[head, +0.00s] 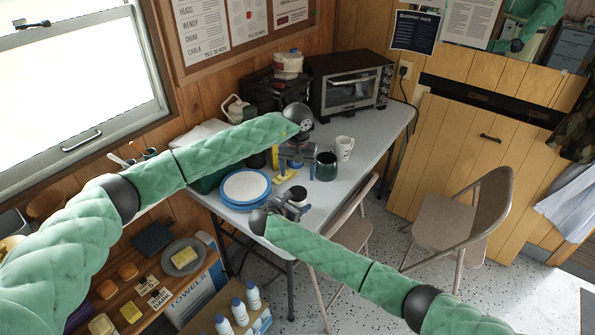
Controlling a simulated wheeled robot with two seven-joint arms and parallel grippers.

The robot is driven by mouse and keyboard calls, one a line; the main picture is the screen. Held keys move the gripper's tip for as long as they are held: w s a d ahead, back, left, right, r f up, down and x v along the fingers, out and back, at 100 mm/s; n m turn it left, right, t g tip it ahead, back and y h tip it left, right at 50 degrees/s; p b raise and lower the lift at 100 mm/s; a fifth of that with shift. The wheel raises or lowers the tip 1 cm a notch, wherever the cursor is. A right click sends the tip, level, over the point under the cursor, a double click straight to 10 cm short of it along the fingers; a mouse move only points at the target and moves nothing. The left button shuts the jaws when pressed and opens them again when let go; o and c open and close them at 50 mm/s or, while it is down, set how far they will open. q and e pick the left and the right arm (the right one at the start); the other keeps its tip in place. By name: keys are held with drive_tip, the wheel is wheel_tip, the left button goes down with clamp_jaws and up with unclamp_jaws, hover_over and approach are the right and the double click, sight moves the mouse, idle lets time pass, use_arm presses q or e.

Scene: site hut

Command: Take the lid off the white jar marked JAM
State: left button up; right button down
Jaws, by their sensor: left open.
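No lettering reading JAM is legible in the head view. A small white jar-like thing with a dark top (298,193) is at the front of the table, right beside my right gripper (291,208); whether that gripper touches or holds it I cannot tell. Another white pot with a reddish band (288,62) stands at the back, on a dark rack. My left gripper (290,168) points down over the middle of the table, open, between the plates and a dark green mug. My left wrist and forearm hide part of the table behind.
Blue-rimmed plates (245,187) lie left of the grippers. The dark green mug (326,167) and a white mug (344,148) stand to the right. A toaster oven (350,85) is at the back. The right end of the table (385,130) is clear.

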sight(297, 192)
use_arm(q)
drive_tip(key=shift+f+m, duration=0.25)
drive_tip(key=shift+m, duration=0.05)
drive_tip(key=shift+f, duration=3.75)
drive_tip(key=c, duration=1)
drive_tip(key=n, duration=0.7)
drive_tip(key=o, duration=1.1)
drive_tip(key=shift+c, duration=0.2)
